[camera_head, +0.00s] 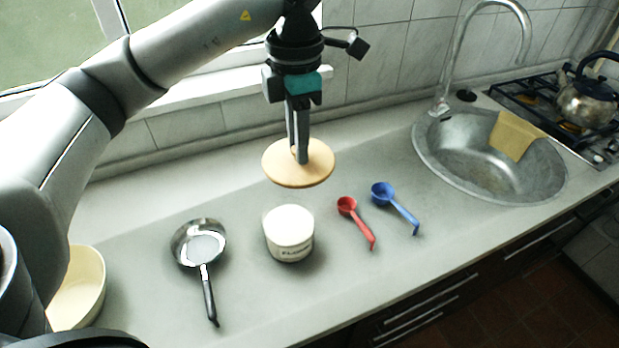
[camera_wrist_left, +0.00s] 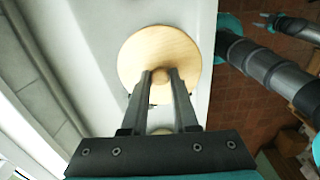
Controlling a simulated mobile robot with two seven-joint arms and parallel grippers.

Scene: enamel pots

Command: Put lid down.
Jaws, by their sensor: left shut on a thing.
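My left gripper (camera_head: 301,158) is shut on the knob of a round, pale wooden lid (camera_head: 285,174). The lid is held about level above the counter. In the left wrist view the lid (camera_wrist_left: 180,50) shows beyond the two fingers (camera_wrist_left: 160,78), with its knob between them. A white canister (camera_head: 290,228) with dark lettering stands on the counter, nearer the front than the lid. Its top looks white; I cannot tell whether it is open. Dark arm parts of mine show at the right of the left wrist view; the state of the right gripper is unclear.
A small pan (camera_head: 203,246) lies left of the canister. A red scoop (camera_head: 358,222) and a blue scoop (camera_head: 396,206) lie to its right. A cream bowl (camera_head: 80,290) is at far left. A sink (camera_head: 465,165) and kettle (camera_head: 588,100) are farther right.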

